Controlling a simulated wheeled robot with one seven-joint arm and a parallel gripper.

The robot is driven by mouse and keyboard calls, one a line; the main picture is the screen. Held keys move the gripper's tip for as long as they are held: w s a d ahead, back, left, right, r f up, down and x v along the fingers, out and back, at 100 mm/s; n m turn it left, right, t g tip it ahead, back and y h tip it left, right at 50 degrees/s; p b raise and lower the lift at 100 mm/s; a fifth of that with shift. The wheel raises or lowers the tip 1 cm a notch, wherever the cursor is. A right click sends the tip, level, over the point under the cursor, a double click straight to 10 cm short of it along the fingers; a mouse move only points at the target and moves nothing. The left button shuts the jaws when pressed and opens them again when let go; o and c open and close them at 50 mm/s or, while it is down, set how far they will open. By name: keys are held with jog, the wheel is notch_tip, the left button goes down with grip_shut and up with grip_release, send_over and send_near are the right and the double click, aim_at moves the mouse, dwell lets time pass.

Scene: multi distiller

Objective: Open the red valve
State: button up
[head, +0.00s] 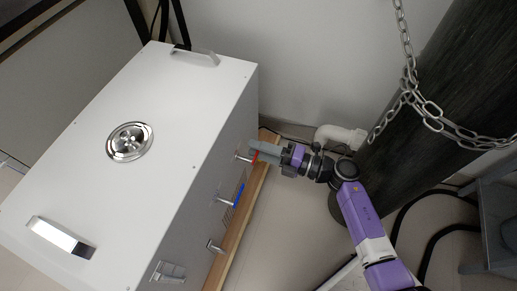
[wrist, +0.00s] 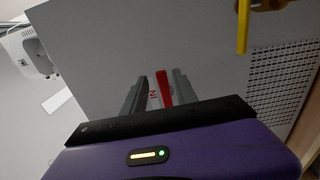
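The red valve's handle (head: 254,156) sits on the right side wall of the white distiller box (head: 185,130). In the wrist view the red handle (wrist: 163,88) stands between the two grey fingers of my gripper (wrist: 158,92). The fingers are apart, with a gap showing on the left of the handle, and the right finger is close to it. I cannot tell whether that finger touches it. In the head view my gripper (head: 262,149) is at the box wall and partly covers the red handle.
A blue-handled valve (head: 238,195) and further metal fittings (head: 215,247) are nearer along the same wall. A yellow handle (wrist: 243,25) shows in the wrist view. A white pipe (head: 340,136) and a dark column (head: 430,95) with a chain stand to the right.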

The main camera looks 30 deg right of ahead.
jog(key=o, duration=0.7)
notch_tip(320, 180, up, 14)
jog(key=p, duration=0.7)
jog(key=shift+w+f, duration=0.15)
jog(key=shift+f, duration=0.05)
jog(key=shift+o, duration=0.2)
notch_tip(320, 180, up, 5)
jog(key=shift+d+f+p, duration=0.1)
jog(key=shift+p, duration=1.15)
jog(key=shift+s+r, duration=0.2)
jog(key=shift+r, duration=0.4)
jog(key=c, duration=0.7)
jog(key=shift+c, duration=0.2)
